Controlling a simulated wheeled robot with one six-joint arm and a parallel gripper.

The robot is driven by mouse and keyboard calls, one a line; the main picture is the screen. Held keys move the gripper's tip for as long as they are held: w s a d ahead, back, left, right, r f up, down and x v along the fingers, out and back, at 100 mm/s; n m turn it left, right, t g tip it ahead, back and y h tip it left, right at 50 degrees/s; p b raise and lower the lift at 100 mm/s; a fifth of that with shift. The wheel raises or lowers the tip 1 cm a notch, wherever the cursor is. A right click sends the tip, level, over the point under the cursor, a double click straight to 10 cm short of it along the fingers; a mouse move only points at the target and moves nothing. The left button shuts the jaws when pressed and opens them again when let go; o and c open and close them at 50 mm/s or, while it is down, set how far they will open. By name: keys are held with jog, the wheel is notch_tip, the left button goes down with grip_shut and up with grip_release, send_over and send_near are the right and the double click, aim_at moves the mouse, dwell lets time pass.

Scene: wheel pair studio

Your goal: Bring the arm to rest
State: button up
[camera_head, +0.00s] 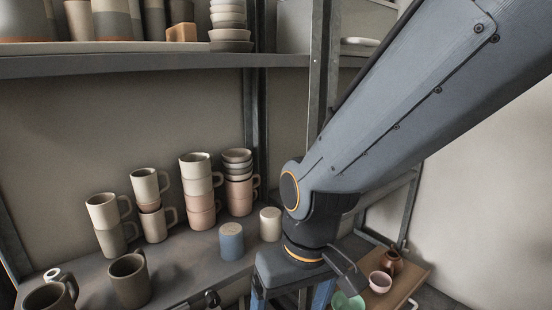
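My arm comes in from the upper right and bends down at its wrist. My gripper (290,292) points down at the bottom middle, in front of the shelf edge. Two blue fingers stand wide apart below its dark body, so it looks open. Their tips are cut off by the frame's bottom edge. I see nothing held between them, though the space there shows only in part.
The lower shelf (185,283) holds stacked mugs (200,188), a blue cup (231,242) and a cream cup (270,224) near my wrist. A wooden board (408,283) with a pink bowl (380,282) lies right. A metal post (318,75) stands behind my arm.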

jog(key=s+a+r+n, duration=0.2)
jog(key=s+a, duration=0.2)
jog(key=s, duration=0.1)
jog(key=d+r+m+p, duration=0.3)
jog(key=d+r+p, duration=0.7)
jog(key=r+p, duration=0.3)
jog(key=d+r+m+h+p, duration=0.1)
jog(key=d+r+m+p, duration=0.2)
jog(key=d+r+p, duration=0.8)
jog(key=r+p, duration=0.1)
jog(key=p, duration=0.7)
jog(key=shift+s+r+m+g, duration=0.15)
jog(key=shift+r+m+g, duration=0.15)
jog(key=shift+r+g, duration=0.1)
